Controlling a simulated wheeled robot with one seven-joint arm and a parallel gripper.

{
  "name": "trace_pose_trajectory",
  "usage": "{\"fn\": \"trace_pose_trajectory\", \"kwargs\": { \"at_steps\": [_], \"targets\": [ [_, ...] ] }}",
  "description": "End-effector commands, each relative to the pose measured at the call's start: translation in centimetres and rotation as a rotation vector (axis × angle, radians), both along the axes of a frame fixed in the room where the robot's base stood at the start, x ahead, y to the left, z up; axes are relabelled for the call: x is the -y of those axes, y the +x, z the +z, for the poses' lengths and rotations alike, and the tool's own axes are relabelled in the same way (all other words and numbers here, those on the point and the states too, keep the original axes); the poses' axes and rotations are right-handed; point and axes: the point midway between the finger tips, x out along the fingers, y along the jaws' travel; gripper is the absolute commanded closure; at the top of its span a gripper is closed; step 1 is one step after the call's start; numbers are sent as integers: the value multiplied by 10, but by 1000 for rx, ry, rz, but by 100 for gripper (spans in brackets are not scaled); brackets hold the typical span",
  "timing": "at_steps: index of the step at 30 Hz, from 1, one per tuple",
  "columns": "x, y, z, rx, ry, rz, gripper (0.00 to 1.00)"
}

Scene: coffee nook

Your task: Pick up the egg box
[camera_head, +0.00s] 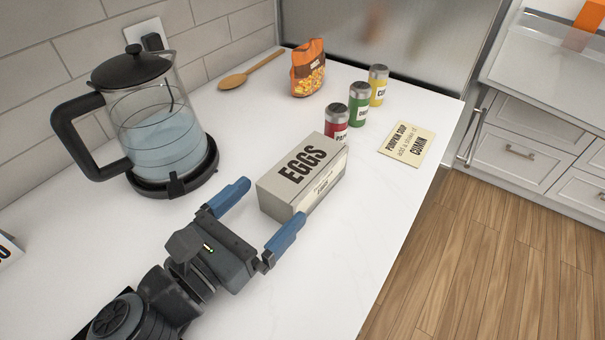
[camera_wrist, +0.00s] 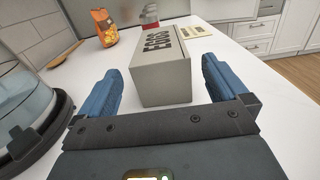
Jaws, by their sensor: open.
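The egg box (camera_head: 302,178) is a long grey carton with "EGGS" printed on its top. It lies on the white counter in the middle of the head view. My gripper (camera_head: 270,208) has two blue fingers spread wide apart, with nothing held. The fingers point at the near end of the box, with their tips near that end. In the wrist view the egg box (camera_wrist: 163,82) stands straight ahead, between and beyond the fingers of my gripper (camera_wrist: 160,75). I cannot tell whether either finger touches the box.
A glass kettle (camera_head: 160,125) stands left of the box. Red (camera_head: 335,122), green (camera_head: 358,105) and yellow (camera_head: 378,86) spice jars stand behind it, with a note card (camera_head: 407,143) at right. The counter's edge runs along the right.

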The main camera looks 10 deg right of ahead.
Motion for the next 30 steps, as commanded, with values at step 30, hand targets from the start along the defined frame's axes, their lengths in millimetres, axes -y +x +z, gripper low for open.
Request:
{"fn": "trace_pose_trajectory", "kwargs": {
  "at_steps": [30],
  "targets": [
    [56,51,-1,-2,2,-1,9]
  ]
}}
